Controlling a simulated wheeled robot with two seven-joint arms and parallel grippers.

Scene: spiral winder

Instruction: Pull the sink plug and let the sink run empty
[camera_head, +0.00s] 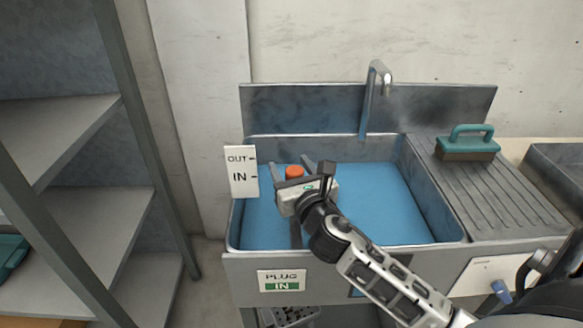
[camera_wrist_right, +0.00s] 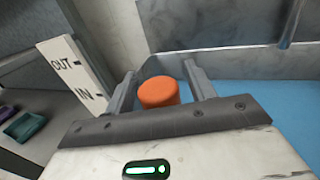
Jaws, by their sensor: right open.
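The sink (camera_head: 445,215) is a metal basin holding blue water (camera_head: 385,200). An orange knob (camera_head: 294,172), which looks like the plug's handle, stands at the sink's left part near an OUT/IN sign (camera_head: 241,172). In the right wrist view the orange knob (camera_wrist_right: 158,93) lies between the two fingers, with gaps at its sides. My right gripper (camera_head: 292,176) is open around or just short of the knob; I cannot tell the exact depth. What is under the knob is hidden. A front label (camera_head: 282,281) reads PLUG IN, with IN on green. My left gripper is not in view.
A tap (camera_head: 376,90) rises at the sink's back. A teal-handled brush (camera_head: 467,143) stands on the ribbed drainboard (camera_head: 490,190) at right. A metal shelf unit (camera_head: 90,215) stands at left. A blue knob (camera_head: 502,291) is on the front right.

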